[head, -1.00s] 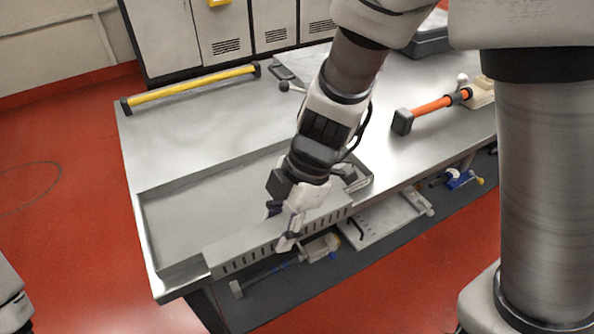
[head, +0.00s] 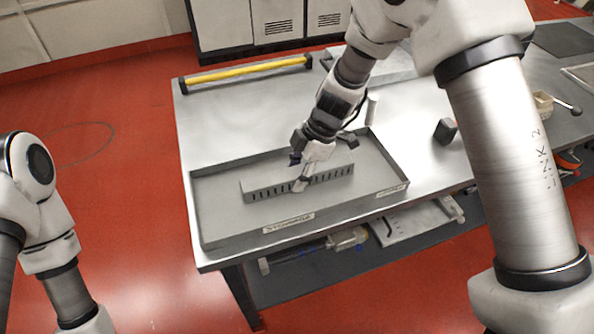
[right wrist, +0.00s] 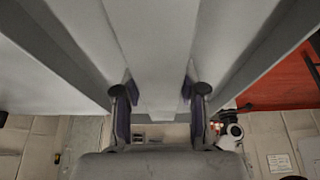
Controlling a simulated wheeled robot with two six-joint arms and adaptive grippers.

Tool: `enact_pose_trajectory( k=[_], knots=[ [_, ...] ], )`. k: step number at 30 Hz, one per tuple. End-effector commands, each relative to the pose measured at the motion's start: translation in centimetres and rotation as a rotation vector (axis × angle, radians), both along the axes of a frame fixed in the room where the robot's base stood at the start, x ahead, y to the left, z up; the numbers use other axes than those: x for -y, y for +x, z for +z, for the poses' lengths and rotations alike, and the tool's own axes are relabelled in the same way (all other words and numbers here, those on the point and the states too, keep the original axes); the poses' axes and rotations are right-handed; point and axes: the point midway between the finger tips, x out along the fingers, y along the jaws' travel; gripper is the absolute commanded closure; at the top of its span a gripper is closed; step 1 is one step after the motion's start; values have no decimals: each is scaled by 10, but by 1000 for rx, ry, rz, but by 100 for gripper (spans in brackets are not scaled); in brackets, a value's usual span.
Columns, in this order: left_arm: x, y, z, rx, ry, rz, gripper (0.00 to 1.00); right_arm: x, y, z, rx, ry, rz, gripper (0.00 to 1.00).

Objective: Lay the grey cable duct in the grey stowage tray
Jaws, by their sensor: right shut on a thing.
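The grey cable duct (head: 262,190), long with a slotted side, is within the outline of the grey stowage tray (head: 345,207). It lies roughly along the tray's length, inside its walls in the head view. Whether it touches the tray floor is hard to tell. My right gripper (head: 299,173) is shut on the duct near its middle. In the right wrist view the fingers of my right gripper (right wrist: 160,105) stand on both sides of the duct (right wrist: 157,55). My left gripper is out of view; only part of my left arm shows.
A yellow bar (head: 250,72) with black ends lies at the table's back edge. A dark hammer head (head: 445,130) and a beige block (head: 543,103) are to the right. The lower shelf (head: 290,285) holds tools.

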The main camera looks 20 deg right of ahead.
Motion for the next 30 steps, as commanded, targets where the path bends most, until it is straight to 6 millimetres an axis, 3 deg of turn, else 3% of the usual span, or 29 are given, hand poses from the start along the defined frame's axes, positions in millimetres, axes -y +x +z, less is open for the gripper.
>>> enact_pose_trajectory(
  k=[8,9,11,20,24,30],
  knots=[
    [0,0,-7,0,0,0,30,0,0,-4,1,0,1,100],
    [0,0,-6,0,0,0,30,0,0,-3,0,0,0,52],
    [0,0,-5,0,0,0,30,0,0,-2,0,0,0,34],
    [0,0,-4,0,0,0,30,0,0,-1,0,0,0,34],
    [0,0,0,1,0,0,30,3,1,8,3,1,0,34],
    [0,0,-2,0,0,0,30,21,1,53,6,2,0,34]
  ],
)
